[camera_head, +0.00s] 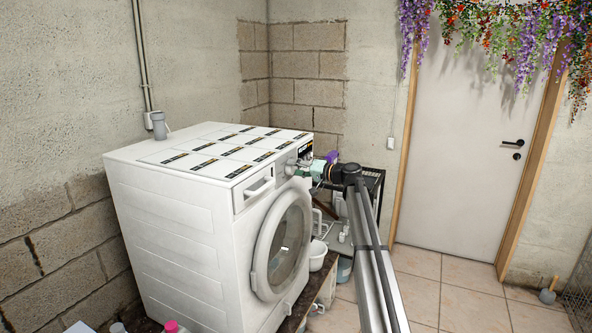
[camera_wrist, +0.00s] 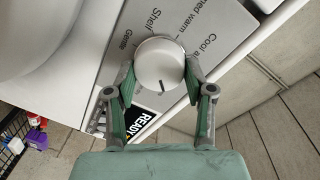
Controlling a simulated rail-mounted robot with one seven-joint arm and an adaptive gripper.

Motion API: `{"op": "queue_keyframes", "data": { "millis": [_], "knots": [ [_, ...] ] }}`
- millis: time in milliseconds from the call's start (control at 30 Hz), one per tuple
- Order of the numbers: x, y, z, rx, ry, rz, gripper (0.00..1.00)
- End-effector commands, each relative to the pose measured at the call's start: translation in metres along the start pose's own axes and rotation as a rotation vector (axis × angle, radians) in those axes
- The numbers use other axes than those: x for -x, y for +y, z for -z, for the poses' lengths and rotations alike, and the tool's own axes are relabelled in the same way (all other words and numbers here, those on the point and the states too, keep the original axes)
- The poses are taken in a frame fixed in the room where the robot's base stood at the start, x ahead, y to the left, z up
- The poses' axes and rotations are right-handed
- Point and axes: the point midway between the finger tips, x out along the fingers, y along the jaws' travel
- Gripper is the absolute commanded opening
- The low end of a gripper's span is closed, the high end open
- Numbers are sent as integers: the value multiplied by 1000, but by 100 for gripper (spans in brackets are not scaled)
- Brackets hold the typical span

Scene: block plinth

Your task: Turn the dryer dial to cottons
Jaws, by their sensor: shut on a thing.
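The white dryer (camera_head: 170,235) stands at the left in the head view, its control panel along the top front. In the wrist view the round white dial (camera_wrist: 158,58) sits on the grey panel (camera_wrist: 205,22). A dark pointer mark on the dial faces the bottom of the picture. I can read "Shelf", "Gentle" and parts of "warm" and "Cool" around it; no "cottons" label is readable. My gripper (camera_wrist: 158,74) is shut on the dial, one finger on each side.
A black display reading "READY" (camera_wrist: 147,101) lies just below the dial in the wrist view. A black wire rack (camera_head: 374,178) stands close behind my wrist. Open tiled floor (camera_head: 440,285) lies right.

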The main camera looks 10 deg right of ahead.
Motion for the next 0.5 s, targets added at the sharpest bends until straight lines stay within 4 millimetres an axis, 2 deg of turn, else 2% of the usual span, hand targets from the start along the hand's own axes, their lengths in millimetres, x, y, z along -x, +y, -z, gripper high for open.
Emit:
{"op": "queue_keyframes", "data": {
  "millis": [267,300,333,500],
  "knots": [
    [-2,-2,1,1,0,3,18],
    [-2,-2,1,1,0,3,67],
    [-1,-2,1,1,0,3,78],
    [-1,-1,1,2,0,2,79]
  ]
}}
